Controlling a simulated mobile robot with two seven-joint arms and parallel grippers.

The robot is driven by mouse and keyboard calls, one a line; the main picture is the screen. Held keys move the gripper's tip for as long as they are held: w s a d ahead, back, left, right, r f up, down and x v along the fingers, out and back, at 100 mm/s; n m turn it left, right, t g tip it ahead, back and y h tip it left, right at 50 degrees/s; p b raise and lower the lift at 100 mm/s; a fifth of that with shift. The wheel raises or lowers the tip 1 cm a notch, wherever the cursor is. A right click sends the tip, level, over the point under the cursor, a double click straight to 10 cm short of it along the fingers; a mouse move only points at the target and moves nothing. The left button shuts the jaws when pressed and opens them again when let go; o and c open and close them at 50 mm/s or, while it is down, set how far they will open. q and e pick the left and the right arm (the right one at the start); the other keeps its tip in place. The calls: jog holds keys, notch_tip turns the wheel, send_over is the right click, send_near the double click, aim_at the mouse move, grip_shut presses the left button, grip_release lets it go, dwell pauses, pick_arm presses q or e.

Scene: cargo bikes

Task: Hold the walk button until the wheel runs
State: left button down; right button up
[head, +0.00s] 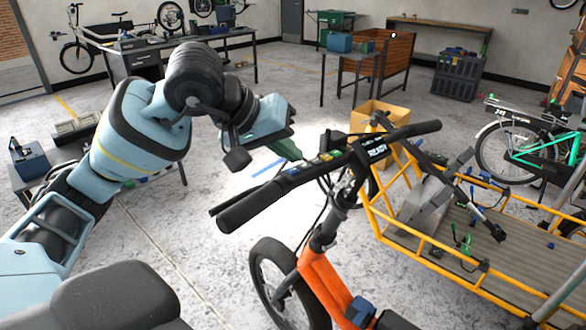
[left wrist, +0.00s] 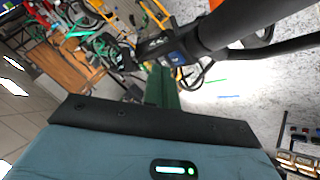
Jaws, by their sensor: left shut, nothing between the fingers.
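The orange cargo bike (head: 325,285) stands with its black handlebar (head: 412,131) crossing the middle of the head view. A display (head: 376,150) on the bar reads READY. A small control pad (head: 325,158) with coloured keys sits beside the left grip (head: 250,200); I cannot tell which key is the walk button. A black wheel (head: 268,270) shows below the bar; I cannot tell whether it turns. My left gripper (head: 296,154) is shut and empty, its green fingertips close to the pad; contact is unclear. The shut fingers also show in the left wrist view (left wrist: 160,86). My right gripper is not in view.
The yellow-railed cargo bed (head: 440,250) with a grey object (head: 432,195) lies right of the handlebar. A cardboard box (head: 380,112) stands behind it. A green bike (head: 530,150) is at the right. Workbenches (head: 150,55) line the back. Open floor lies left of the bike.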

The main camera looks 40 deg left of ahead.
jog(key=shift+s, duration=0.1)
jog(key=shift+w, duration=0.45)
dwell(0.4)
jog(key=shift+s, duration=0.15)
pick_arm(q)
jog(key=shift+f+b, duration=0.3)
jog(key=shift+f, duration=0.2)
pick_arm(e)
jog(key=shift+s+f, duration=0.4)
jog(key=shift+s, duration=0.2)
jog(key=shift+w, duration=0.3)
